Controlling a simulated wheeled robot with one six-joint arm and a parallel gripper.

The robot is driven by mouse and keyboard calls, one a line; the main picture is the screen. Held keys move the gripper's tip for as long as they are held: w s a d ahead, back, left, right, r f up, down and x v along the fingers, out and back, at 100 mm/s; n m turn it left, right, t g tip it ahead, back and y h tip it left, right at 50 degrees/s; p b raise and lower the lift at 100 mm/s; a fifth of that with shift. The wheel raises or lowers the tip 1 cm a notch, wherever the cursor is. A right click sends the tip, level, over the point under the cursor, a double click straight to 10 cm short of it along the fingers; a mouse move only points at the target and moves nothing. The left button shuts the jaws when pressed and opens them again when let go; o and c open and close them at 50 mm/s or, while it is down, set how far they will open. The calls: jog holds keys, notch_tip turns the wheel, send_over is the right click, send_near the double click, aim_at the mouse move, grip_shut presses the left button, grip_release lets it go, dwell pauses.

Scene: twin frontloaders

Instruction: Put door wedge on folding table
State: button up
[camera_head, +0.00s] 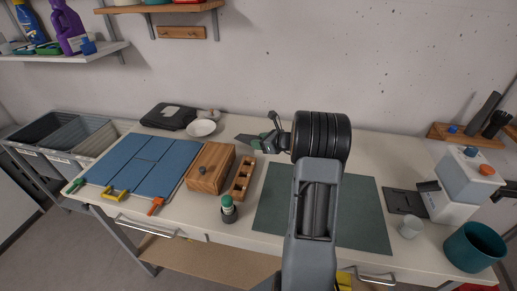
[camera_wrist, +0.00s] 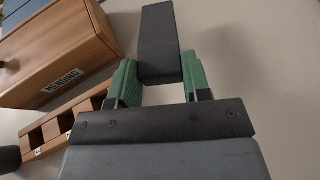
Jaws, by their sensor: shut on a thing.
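A dark grey door wedge (camera_wrist: 160,38) is between the green fingertips of my gripper (camera_wrist: 160,80) in the wrist view. The fingers press on its two sides, and its far end sticks out ahead. In the head view the wedge (camera_head: 245,138) is small and points left from my gripper (camera_head: 264,142). The long white table (camera_head: 180,214), which looks like the folding table, runs along the wall. My gripper is over its back middle part. I cannot tell whether the wedge touches the tabletop.
A wooden box (camera_head: 210,168) labelled MENDING and a slotted wooden block (camera_head: 243,178) stand left of my gripper. A white bowl (camera_head: 201,128) and a black folded item (camera_head: 168,116) lie behind. A blue panelled board (camera_head: 150,165) is left; a green mat (camera_head: 360,205) is right.

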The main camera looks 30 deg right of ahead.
aim_at(258, 154)
jog(key=shift+w+a+f, duration=0.1)
jog(key=shift+w+f, duration=0.15)
jog(key=shift+f, duration=0.1)
jog(key=f, duration=0.3)
jog(key=shift+w+a+p, duration=0.15)
jog(key=shift+w+p, duration=0.1)
jog(key=shift+p, duration=0.1)
jog(key=shift+f, duration=0.35)
